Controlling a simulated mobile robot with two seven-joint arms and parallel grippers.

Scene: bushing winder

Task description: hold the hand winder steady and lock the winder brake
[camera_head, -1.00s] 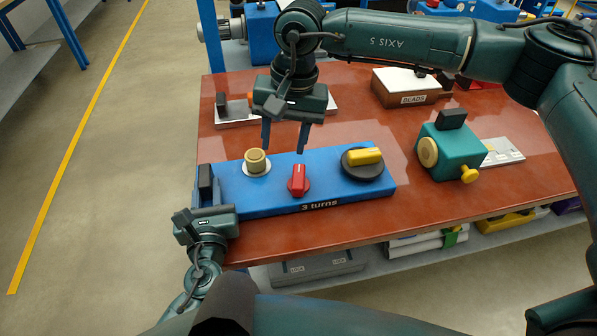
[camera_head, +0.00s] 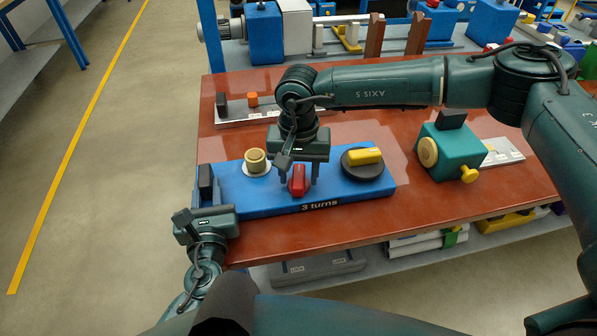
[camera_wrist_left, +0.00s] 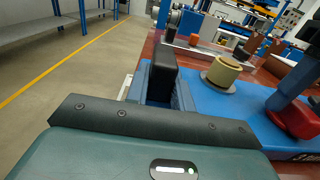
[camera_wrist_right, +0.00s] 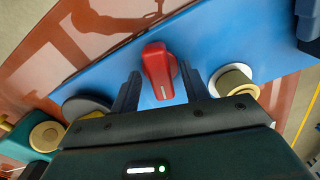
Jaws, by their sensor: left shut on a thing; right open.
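The hand winder (camera_head: 240,202) is a blue base marked "3 turns" on the red-brown table. It carries a brass spool (camera_head: 257,161), a red knob (camera_head: 298,186) that looks like the brake, and a yellow handle (camera_head: 366,156) on a black disc. My left gripper (camera_head: 207,200) is shut on the black grip (camera_head: 205,178) at the base's left end; the grip also shows in the left wrist view (camera_wrist_left: 162,72). My right gripper (camera_wrist_right: 162,88) is open, pointing down, with one finger on each side of the red knob (camera_wrist_right: 157,72). Gaps show between fingers and knob there.
A teal box (camera_head: 455,152) with yellow knobs stands right of the winder. A pale rail (camera_head: 235,117) with black and orange blocks lies behind it. The table's front edge is close to the base. My right arm spans the table's back.

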